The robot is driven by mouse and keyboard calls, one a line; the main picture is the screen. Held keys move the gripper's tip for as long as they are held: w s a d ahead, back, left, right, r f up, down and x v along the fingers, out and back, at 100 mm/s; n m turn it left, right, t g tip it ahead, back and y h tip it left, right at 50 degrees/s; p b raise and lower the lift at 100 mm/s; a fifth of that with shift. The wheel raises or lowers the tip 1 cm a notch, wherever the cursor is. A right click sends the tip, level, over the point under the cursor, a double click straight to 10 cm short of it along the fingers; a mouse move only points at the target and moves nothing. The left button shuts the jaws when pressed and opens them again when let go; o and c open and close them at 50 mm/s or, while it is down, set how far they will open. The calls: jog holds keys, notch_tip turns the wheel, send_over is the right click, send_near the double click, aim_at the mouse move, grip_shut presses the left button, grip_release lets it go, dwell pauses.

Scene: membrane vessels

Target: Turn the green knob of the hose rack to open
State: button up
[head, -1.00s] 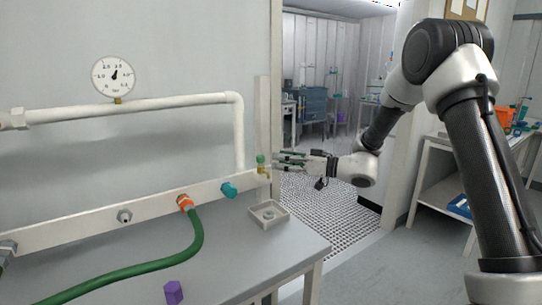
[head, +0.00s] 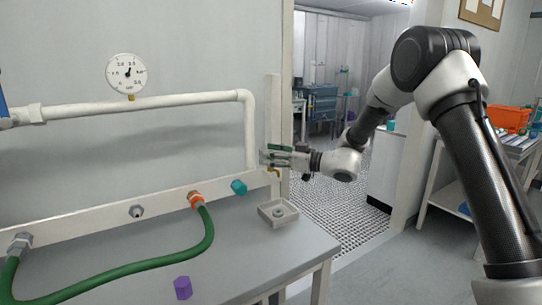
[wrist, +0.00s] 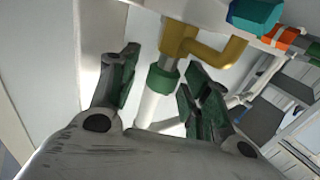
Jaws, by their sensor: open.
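The hose rack (head: 165,208) is a long pale bar along the wall with fittings on it. Its green knob (wrist: 162,80) shows in the wrist view as a short green cylinder on a grey stem above a brass valve (wrist: 182,38). My gripper (wrist: 161,72) is open, with one dark green-padded finger on each side of the knob. I see gaps at both sides, so it does not appear clamped. In the head view my gripper (head: 272,157) is at the rack's right end and hides the knob; a bit of brass shows below.
A teal cap (head: 238,187) and an orange coupling (head: 196,199) with a green hose (head: 150,264) sit left of the valve. A small square tray (head: 265,219) and a purple hexagonal piece (head: 183,288) are on the bench. A gauge (head: 127,73) and white pipe are above.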

jog(key=c, duration=1.1)
jog(key=shift+o, duration=0.2)
jog(key=shift+g, duration=0.3)
jog(key=n+g, duration=0.3)
jog(key=g, duration=0.1)
jog(key=n+g+y, duration=0.1)
jog(key=n+g, duration=0.1)
jog(key=g, duration=0.2)
jog(key=shift+n, duration=0.4)
jog(key=shift+n+g+h, duration=0.45)
jog(key=shift+n+g, duration=0.65)
jog(key=shift+g, duration=0.65)
jog(key=shift+n+g+h, duration=0.45)
jog(key=shift+n+g, duration=0.65)
jog(key=shift+g, duration=0.65)
jog(key=o, duration=1.1)
jog(key=shift+c, duration=0.2)
